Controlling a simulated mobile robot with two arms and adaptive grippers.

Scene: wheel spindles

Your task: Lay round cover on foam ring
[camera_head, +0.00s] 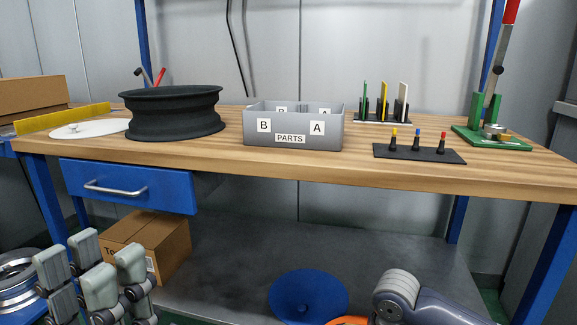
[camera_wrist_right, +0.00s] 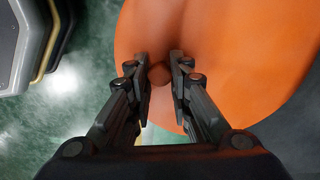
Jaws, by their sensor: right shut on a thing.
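My right gripper (camera_wrist_right: 159,72) is shut on the small round knob (camera_wrist_right: 159,75) of a wide orange round cover (camera_wrist_right: 220,55). A sliver of the orange cover (camera_head: 348,321) shows at the bottom edge in the head view, beside my right arm; the right fingers are out of that view. A thick black ring (camera_head: 175,118), which looks like the foam ring, lies flat on the wooden bench at the left, with nothing seen on top. My left gripper (camera_head: 92,272) is low at the left, in front of the bench, with its fingers apart and empty.
A white disc with a knob (camera_head: 80,129) lies left of the ring, near a yellow strip (camera_head: 62,118). A grey parts bin (camera_head: 255,138) stands right of the ring. A blue disc (camera_head: 300,298) is low, below the bench top. The blue drawer (camera_head: 150,188) is shut.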

